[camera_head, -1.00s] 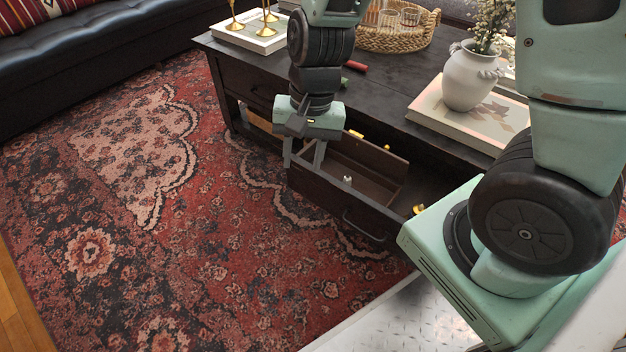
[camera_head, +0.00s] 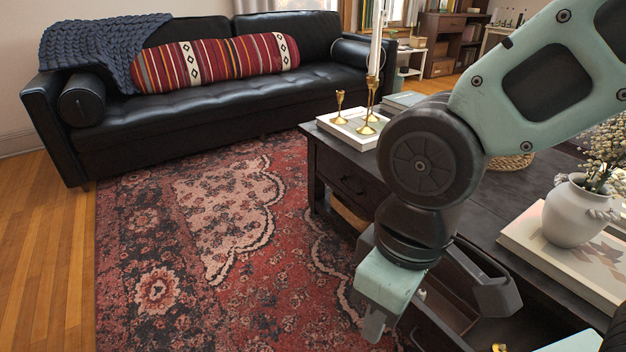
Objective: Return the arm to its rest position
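My arm reaches in from the upper right of the head view, bent at a dark round joint in front of the black coffee table. My gripper (camera_head: 377,322) hangs low over the table's near side, by the open drawer. It is turned partly away, so the gap between its fingertips does not show clearly. I see nothing held in it. The arm is still bent forward over the table and drawer.
The coffee table (camera_head: 480,215) has an open drawer (camera_head: 452,300) under my wrist, partly hidden. On top are a white vase (camera_head: 572,212) on a book and brass candlesticks (camera_head: 366,128). A black sofa (camera_head: 215,95) stands behind. The patterned rug (camera_head: 220,240) at left is clear.

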